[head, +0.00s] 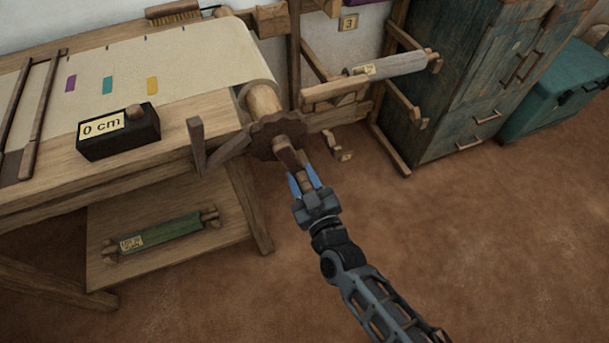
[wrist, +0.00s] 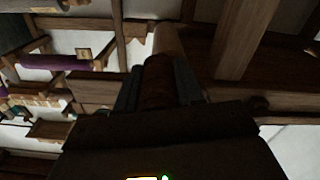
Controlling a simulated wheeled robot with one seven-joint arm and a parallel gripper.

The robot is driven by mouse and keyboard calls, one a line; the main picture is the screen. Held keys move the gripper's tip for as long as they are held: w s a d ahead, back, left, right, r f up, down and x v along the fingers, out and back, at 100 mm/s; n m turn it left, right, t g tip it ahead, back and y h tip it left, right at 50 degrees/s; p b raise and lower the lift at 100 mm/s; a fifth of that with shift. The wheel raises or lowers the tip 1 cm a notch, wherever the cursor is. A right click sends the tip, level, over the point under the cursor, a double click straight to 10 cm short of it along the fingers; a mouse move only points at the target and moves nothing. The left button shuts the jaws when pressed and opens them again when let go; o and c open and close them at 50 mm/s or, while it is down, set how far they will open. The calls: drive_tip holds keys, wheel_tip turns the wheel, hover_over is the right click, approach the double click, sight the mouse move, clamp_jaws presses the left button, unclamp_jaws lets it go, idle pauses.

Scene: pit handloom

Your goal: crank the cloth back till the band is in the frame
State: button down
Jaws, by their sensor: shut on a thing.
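The pale cloth (head: 190,62) lies flat over the loom and curls over the wooden cloth beam (head: 263,101) at its right end. Small purple (head: 71,84), teal (head: 107,85) and yellow (head: 152,84) patches lie on it. A dark wooden frame (head: 37,112) crosses the cloth at the left; the patches are to the right of its bars. A toothed wheel (head: 268,139) sits on the beam's near end. My gripper (head: 304,180) is shut on the crank handle (head: 290,160) in front of the wheel. In the wrist view the handle (wrist: 158,85) shows dimly between the fingers.
A dark block labelled "0 cm" (head: 118,132) sits on the loom's front rail. A wooden post (head: 197,145) stands left of the wheel. A green roll (head: 165,233) lies on the lower shelf. A grey roll (head: 390,68) rests on a rack behind.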

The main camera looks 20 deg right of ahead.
drive_tip(key=a+r+m+p, duration=0.1)
drive_tip(key=a+m, duration=0.7)
drive_tip(key=m, duration=0.2)
drive_tip(key=shift+p, duration=0.35)
drive_tip(key=shift+a+m, duration=0.15)
drive_tip(key=shift+m, duration=0.15)
drive_tip(key=c, duration=0.7)
unclamp_jaws()
drive_tip(key=shift+c, duration=0.2)
drive_tip(key=shift+s, duration=0.1)
drive_tip(key=s, duration=0.7)
drive_tip(key=shift+s, duration=0.3)
